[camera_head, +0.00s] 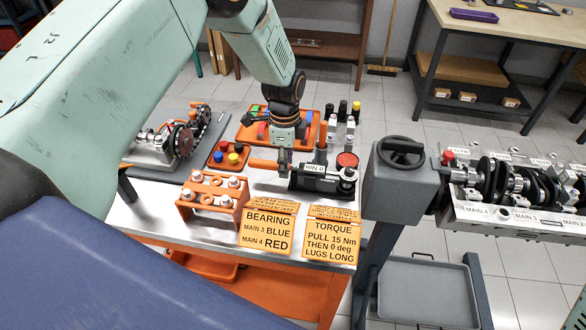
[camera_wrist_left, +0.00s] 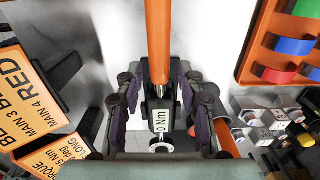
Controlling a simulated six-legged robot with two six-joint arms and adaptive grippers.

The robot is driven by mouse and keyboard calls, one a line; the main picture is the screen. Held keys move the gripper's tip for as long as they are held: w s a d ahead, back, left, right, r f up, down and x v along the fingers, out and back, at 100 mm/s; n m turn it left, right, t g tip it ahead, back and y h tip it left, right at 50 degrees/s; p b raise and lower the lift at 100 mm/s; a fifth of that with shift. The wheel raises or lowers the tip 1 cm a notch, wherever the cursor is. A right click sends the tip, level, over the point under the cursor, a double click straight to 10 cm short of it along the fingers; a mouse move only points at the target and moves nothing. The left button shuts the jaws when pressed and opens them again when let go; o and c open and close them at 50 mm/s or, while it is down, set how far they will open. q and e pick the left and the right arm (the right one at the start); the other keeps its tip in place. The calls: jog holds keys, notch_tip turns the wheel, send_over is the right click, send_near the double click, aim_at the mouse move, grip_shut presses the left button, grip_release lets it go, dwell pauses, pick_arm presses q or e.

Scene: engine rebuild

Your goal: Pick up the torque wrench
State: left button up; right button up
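The torque wrench lies on the bench top, with its orange handle (camera_head: 267,164) to the left and its dark body with a small display (camera_head: 314,170) to the right. In the left wrist view its orange handle (camera_wrist_left: 158,40) comes down from the top, and the display (camera_wrist_left: 161,120) reads 0 Nm. My left gripper (camera_head: 284,156) is down at the wrench, near where handle and body meet. In the left wrist view its fingers (camera_wrist_left: 160,105) stand apart on either side of the wrench, with gaps visible. My right gripper is not in view.
Signs for bearing (camera_head: 268,232) and torque (camera_head: 332,240) stand at the bench's front edge. An orange rack (camera_head: 211,201) stands left of them. Behind are an orange tray (camera_head: 247,134) and several small cylinders. A grey crank-handled stand (camera_head: 400,190) is at the right, beside the crankshaft (camera_head: 510,183).

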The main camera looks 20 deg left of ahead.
pick_arm(q)
grip_shut()
dwell(0.4)
jog(key=shift+r, duration=0.2)
jog(key=shift+r, duration=0.3)
notch_tip(320, 180, up, 9)
jog(key=shift+w, duration=0.1)
